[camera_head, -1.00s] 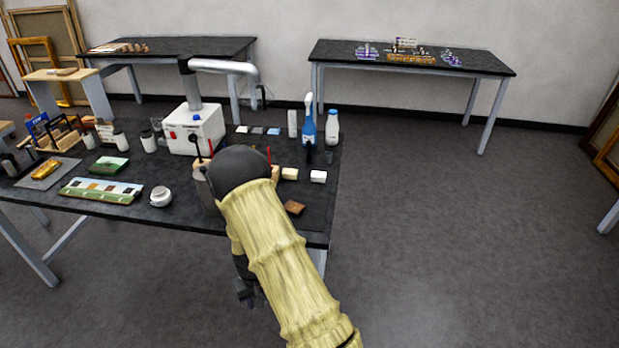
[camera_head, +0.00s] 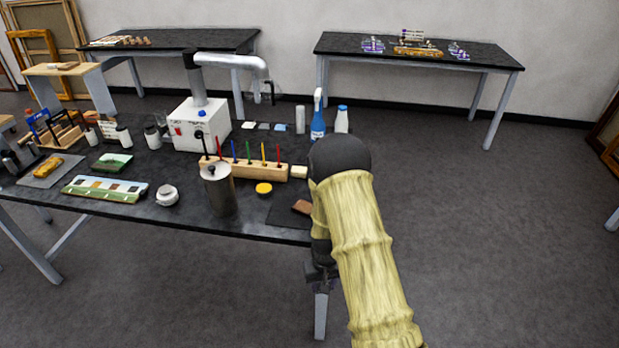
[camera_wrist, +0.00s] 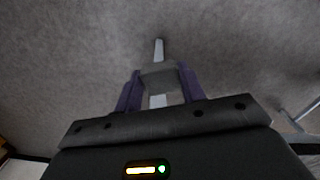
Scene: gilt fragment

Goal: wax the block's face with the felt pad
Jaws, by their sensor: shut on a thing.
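My gripper (camera_head: 320,275) hangs low at the front right corner of the near table, below its top. In the wrist view, my gripper's two purple fingers (camera_wrist: 160,78) are shut on a small grey pad (camera_wrist: 158,69), which looks like the felt pad. A brown block (camera_head: 302,207) lies on a dark mat (camera_head: 283,215) at the table's right end, just left of my arm and partly close behind it. A small yellow-topped tin (camera_head: 263,189) stands left of the block; I cannot read what it holds. The pad is apart from both.
A blue spray bottle (camera_head: 318,120) and a white bottle (camera_head: 342,120) stand behind my arm. A table leg (camera_head: 320,315) is near my gripper. Floor to the right is clear.

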